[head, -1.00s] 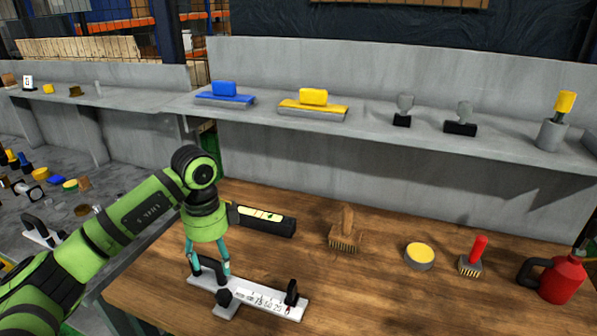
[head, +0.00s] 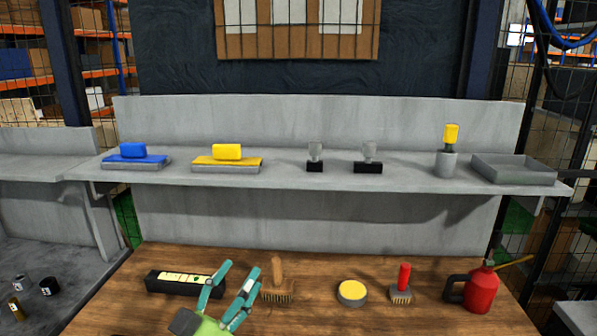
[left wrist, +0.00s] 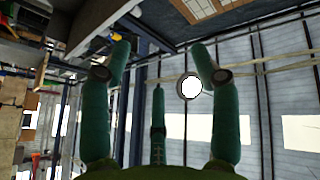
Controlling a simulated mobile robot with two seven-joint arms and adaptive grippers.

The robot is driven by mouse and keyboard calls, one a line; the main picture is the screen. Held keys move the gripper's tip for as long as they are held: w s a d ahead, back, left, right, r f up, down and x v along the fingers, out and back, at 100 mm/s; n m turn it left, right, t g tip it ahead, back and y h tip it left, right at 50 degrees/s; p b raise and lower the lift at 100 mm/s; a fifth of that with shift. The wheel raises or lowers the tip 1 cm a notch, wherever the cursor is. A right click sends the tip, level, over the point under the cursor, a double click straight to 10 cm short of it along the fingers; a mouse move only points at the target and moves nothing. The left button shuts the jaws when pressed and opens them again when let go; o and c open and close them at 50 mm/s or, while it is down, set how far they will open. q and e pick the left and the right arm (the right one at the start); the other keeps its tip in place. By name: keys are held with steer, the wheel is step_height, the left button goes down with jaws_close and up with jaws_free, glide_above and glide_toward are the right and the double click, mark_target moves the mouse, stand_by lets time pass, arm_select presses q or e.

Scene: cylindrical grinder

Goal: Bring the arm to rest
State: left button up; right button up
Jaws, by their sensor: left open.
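My left gripper (head: 238,284) shows at the bottom of the head view, with its green body low and its two teal fingers pointing up. The fingers are apart and nothing is between them. In the head view the fingers overlap the area beside a black case with a yellow label (head: 185,283) and a wooden-handled brush (head: 277,280). My right gripper is not in view.
The wooden table (head: 340,318) also holds a yellow-topped tin (head: 352,293), a red-handled brush (head: 402,285) and a red oil can (head: 481,290). Behind it, a grey shelf (head: 290,180) carries blue and yellow blocks, two small clear-topped items, a yellow-topped cylinder and a grey tray (head: 513,169).

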arm_select(q)
steer(key=s+a+f+n+g+y, duration=0.4)
steer(key=a+f+y, duration=0.15)
steer(key=f, duration=0.45)
steer(key=s+a+f+n+g+y, duration=0.35)
steer(key=a+f+y, duration=0.2)
steer(key=f, duration=0.45)
steer(key=s+d+f+g, duration=0.1)
steer(key=s+f+g, duration=0.35)
steer(key=s, duration=0.45)
steer(key=s+f+g, duration=0.4)
steer(key=s+f, duration=0.2)
steer(key=s, duration=0.3)
steer(key=s+f+g, duration=0.2)
steer(key=s+f, duration=0.1)
steer(key=f, duration=2.2)
steer(key=s+a+f+m, duration=0.1)
steer(key=s+a+f, duration=0.1)
steer(key=s+f, duration=1)
steer(key=s, duration=0.3)
steer(key=shift+a+g, duration=0.3)
steer(key=shift+g, duration=0.1)
